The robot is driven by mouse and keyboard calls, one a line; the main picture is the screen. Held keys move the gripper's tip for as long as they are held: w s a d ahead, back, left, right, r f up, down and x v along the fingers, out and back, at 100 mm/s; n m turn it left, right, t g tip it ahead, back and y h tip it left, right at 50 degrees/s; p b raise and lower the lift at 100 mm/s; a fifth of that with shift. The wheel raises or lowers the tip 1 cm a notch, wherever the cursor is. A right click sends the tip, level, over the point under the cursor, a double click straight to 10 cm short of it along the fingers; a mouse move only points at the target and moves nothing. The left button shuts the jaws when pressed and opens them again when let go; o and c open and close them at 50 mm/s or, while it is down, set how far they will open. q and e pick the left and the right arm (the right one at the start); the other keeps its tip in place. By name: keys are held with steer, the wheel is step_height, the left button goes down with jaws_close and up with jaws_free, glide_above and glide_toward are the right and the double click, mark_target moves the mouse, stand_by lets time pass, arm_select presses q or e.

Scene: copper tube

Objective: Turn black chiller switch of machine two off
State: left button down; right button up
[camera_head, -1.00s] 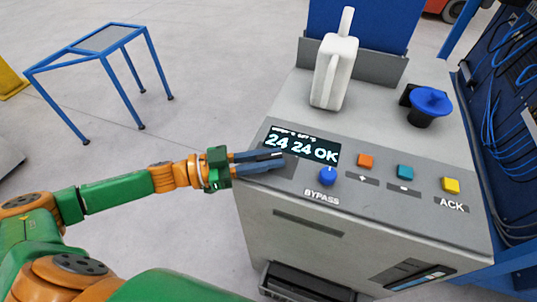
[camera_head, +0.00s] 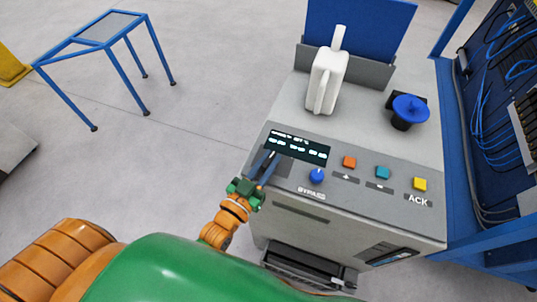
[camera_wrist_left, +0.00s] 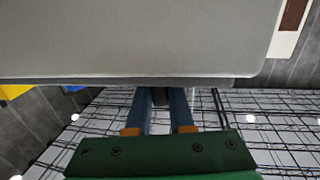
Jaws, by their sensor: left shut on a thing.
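The grey machine (camera_head: 290,230) has a sloped front panel with a dark display (camera_head: 297,148) that shows rows of dashes. My left gripper (camera_head: 268,160) is at the left end of the panel, just below the display, its blue fingers pointing up at it. In the left wrist view, the two fingers stand on either side of a small dark piece (camera_wrist_left: 160,96), which looks like the black chiller switch, under the edge of the grey panel. The gripper is shut on it. In the head view the fingers hide the switch. My right gripper is not in view.
A blue BYPASS knob (camera_head: 317,176) sits right of my gripper, then orange (camera_head: 349,162), teal (camera_head: 382,172) and yellow (camera_head: 419,184) buttons.

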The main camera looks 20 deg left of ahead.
arm_select(q)
steer(key=shift+r+n+y, duration=0.1)
steer(key=shift+n+y, duration=0.9)
steer(key=shift+y, duration=0.6)
steer(key=shift+r+p, duration=0.1)
steer(key=shift+p, duration=0.2)
steer(key=c, duration=0.8)
jaws_free()
steer(key=shift+w, duration=0.15)
steer(key=shift+s+f, duration=0.2)
steer(key=shift+s, duration=0.15)
steer(key=s+b, duration=0.1)
steer(key=s, duration=0.5)
steer(key=shift+s, duration=0.25)
